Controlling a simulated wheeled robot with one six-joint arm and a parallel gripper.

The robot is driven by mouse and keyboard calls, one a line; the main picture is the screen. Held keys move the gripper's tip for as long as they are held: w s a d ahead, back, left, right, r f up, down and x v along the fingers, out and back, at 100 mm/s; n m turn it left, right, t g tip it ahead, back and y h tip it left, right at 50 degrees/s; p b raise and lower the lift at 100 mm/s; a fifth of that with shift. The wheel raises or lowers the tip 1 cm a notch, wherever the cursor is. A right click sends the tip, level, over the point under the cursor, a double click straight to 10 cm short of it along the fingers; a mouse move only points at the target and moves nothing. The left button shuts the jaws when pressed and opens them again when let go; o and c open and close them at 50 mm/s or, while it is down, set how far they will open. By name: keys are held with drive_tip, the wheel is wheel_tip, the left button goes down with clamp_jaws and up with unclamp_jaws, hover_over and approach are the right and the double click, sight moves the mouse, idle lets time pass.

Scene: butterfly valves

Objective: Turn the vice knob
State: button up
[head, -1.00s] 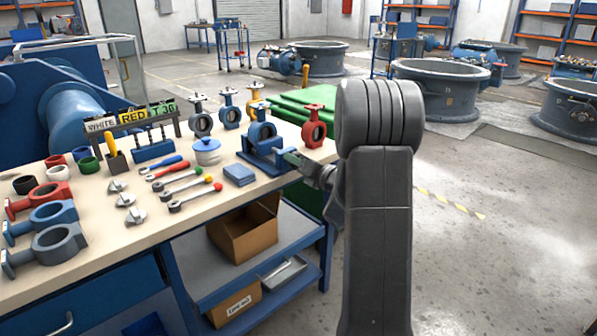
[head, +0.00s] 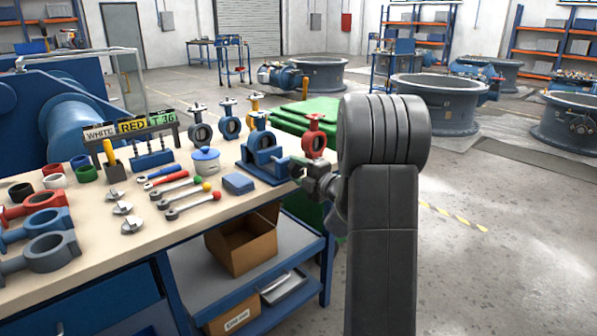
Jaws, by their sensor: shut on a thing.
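The blue vice (head: 268,165) stands at the right end of the workbench, near its edge. A blue valve body (head: 261,141) sits upright in it. My gripper (head: 297,167) reaches in from the right, in front of my dark arm, and is at the vice's right end. It is shut on the vice knob, which is mostly hidden by the fingers. How far the knob is turned cannot be seen.
A red valve (head: 314,137) stands close behind my gripper. Other valves stand along the bench's back.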

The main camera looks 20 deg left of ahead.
drive_tip(key=m+p, duration=0.2)
drive_tip(key=m, duration=0.4)
drive_tip(key=shift+m, duration=0.3)
drive_tip(key=m+p, duration=0.3)
drive_tip(key=m, duration=0.3)
drive_tip(key=m+p, duration=0.3)
drive_tip(key=m, duration=0.3)
drive_tip(key=shift+m+p, duration=0.3)
drive_tip(key=shift+p, duration=0.05)
drive_tip(key=m+p, duration=0.2)
drive_tip(key=m, duration=0.3)
drive_tip(key=shift+f+p, duration=0.1)
drive_tip(key=shift+p, duration=0.25)
drive_tip(key=shift+s+m, duration=0.1)
drive_tip(key=shift+m, duration=0.3)
drive_tip(key=o, duration=1)
drive_tip(key=shift+d, duration=0.1)
